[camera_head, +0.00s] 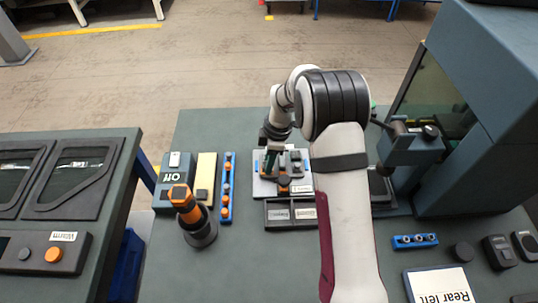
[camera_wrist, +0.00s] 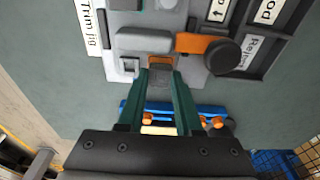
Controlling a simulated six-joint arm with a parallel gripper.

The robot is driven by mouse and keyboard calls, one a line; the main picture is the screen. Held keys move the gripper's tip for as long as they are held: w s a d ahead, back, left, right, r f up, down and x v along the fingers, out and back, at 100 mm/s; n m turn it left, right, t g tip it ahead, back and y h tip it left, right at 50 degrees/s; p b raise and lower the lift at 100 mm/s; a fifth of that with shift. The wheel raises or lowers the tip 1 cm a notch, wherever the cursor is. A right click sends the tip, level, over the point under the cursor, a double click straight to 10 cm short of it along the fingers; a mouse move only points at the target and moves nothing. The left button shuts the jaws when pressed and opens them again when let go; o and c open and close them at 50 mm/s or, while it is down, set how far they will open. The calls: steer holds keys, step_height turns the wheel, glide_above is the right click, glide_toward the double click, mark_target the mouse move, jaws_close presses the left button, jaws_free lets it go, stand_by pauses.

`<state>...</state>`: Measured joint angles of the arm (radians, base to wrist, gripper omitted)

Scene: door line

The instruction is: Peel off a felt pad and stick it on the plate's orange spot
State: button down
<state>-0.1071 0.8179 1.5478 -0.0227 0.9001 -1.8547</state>
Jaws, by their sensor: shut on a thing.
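My gripper (camera_wrist: 160,72) has green fingers and is shut on a small grey-brown piece (camera_wrist: 160,77); I cannot tell whether it is a felt pad. In the head view my gripper (camera_head: 268,163) is at the left part of the light grey jig plate (camera_head: 262,189). The plate also shows in the wrist view (camera_wrist: 119,68), beside a "Trim jig" label. An orange block (camera_wrist: 190,42) with a dark round knob stands close to the fingertips. A cream card (camera_head: 206,167) with a dark patch lies to the left.
A blue rail with orange pegs (camera_head: 227,188) lies left of the plate. A two-compartment tray (camera_head: 291,226) adjoins its front. An orange-topped tool stands in a dark holder (camera_head: 201,233). A large machine (camera_head: 470,130) bounds the right. The front-middle bench is clear.

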steer(key=shift+f, duration=0.65)
stand_by(1.4)
steer(key=c, duration=0.5)
jaws_free()
step_height(320, 180, up, 16)
steer(key=d, duration=0.2)
steer(key=shift+d+f, duration=0.15)
steer(key=shift+f, duration=0.05)
